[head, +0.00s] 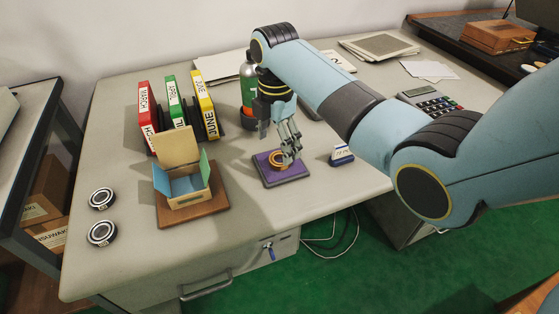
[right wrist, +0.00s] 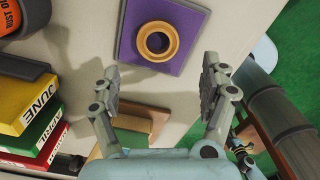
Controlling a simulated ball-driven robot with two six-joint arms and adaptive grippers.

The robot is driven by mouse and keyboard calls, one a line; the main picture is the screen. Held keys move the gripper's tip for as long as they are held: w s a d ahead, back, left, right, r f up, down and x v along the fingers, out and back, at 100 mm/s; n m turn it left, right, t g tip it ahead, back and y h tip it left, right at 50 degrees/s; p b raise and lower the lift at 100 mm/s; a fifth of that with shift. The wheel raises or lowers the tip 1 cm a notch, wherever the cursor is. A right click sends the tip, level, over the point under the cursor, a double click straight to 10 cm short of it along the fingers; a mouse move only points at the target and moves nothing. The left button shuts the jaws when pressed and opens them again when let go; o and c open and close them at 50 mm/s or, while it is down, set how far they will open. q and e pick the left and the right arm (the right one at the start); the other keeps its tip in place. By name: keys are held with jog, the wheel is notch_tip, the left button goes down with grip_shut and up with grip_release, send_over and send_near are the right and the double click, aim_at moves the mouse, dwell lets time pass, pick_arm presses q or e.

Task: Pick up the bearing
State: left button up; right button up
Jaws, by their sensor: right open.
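The bearing, an orange-gold ring (head: 274,158) with a dark centre, lies on a purple square pad (head: 269,178) near the middle of the desk. In the right wrist view the ring (right wrist: 143,42) lies flat on the purple pad (right wrist: 186,58), ahead of the fingertips. My right gripper (head: 288,153) is just above and beside the ring in the head view, pointing down. In the right wrist view its two fingers (right wrist: 160,72) are spread wide with nothing between them. I cannot tell whether a finger touches the ring. My left gripper is not in view.
Two black-and-silver round pieces (head: 102,232) lie at the desk's left. Binders (head: 173,100) and a bottle (head: 248,87) stand behind. A small blue-white block (head: 341,158) sits right of the pad.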

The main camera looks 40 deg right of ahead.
aim_at(279, 159)
jog(key=f, duration=0.3)
jog(key=d+f, duration=0.1)
jog(key=f, duration=0.1)
jog(key=shift+w+f+b, duration=0.1)
jog(key=shift+w+b, duration=0.05)
jog(key=shift+b, duration=0.15)
jog(key=c, duration=1.5)
